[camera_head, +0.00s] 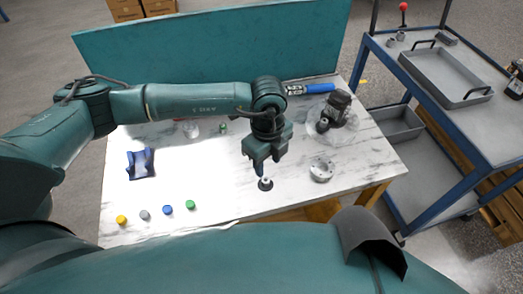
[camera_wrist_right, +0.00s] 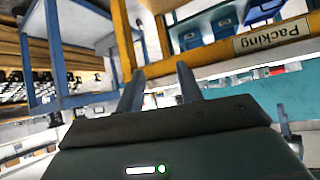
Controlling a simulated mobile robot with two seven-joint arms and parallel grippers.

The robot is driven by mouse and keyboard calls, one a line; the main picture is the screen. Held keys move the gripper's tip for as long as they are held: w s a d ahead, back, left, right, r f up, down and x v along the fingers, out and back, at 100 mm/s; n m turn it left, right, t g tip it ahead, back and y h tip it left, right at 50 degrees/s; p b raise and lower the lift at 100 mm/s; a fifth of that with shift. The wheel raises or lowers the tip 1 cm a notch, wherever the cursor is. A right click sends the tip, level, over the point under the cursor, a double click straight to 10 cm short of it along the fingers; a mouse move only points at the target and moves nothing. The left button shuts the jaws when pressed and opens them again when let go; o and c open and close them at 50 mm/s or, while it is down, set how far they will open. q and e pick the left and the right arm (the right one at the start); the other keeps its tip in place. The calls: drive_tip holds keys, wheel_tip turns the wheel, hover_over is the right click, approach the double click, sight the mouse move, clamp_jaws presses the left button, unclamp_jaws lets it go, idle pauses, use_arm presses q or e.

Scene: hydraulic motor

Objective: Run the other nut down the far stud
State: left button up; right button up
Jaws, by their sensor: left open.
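My left gripper (camera_head: 262,167) points down over the worktable, its jaws open. Just below its fingertips stands a small dark round part with a lighter top (camera_head: 265,184); I cannot tell whether the fingers touch it. A pale round metal flange (camera_head: 321,171) lies to the right of it. The dark motor (camera_head: 335,108) stands behind the flange, on a clear round base. Nuts and studs are too small to make out for certain. In the right wrist view my right gripper (camera_wrist_right: 160,85) has its two fingers apart with nothing between them, away from the table parts.
Several coloured caps, including a yellow one (camera_head: 121,220) and a green one (camera_head: 190,205), lie at the table's front left. A blue holder (camera_head: 141,164) stands at left. A teal panel (camera_head: 210,45) closes the back. A blue cart with a grey tray (camera_head: 445,75) stands right.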

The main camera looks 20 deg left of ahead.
sight(266, 180)
use_arm(q)
drive_tip(key=shift+w+a, duration=0.25)
drive_tip(key=shift+a, duration=0.1)
drive_tip(key=shift+f, duration=0.25)
wheel_tip(266, 180, down, 7)
drive_tip(key=b, duration=0.5)
drive_tip(key=shift+d+r, duration=0.1)
drive_tip(key=shift+f+b, duration=0.7)
drive_tip(key=shift+b, duration=0.1)
use_arm(e)
drive_tip(key=shift+w+a+f+t+y, duration=0.25)
drive_tip(key=shift+a+f+t, duration=0.05)
drive_tip(key=shift+a, duration=0.2)
drive_tip(key=shift+w+a+f+t+y, duration=0.2)
drive_tip(key=shift+a+f+t+y, duration=0.1)
drive_tip(key=shift+a, duration=0.2)
use_arm(q)
drive_tip(key=shift+c, duration=0.3)
use_arm(e)
drive_tip(key=shift+w, duration=0.1)
use_arm(q)
clamp_jaws()
use_arm(e)
drive_tip(key=shift+f, duration=0.15)
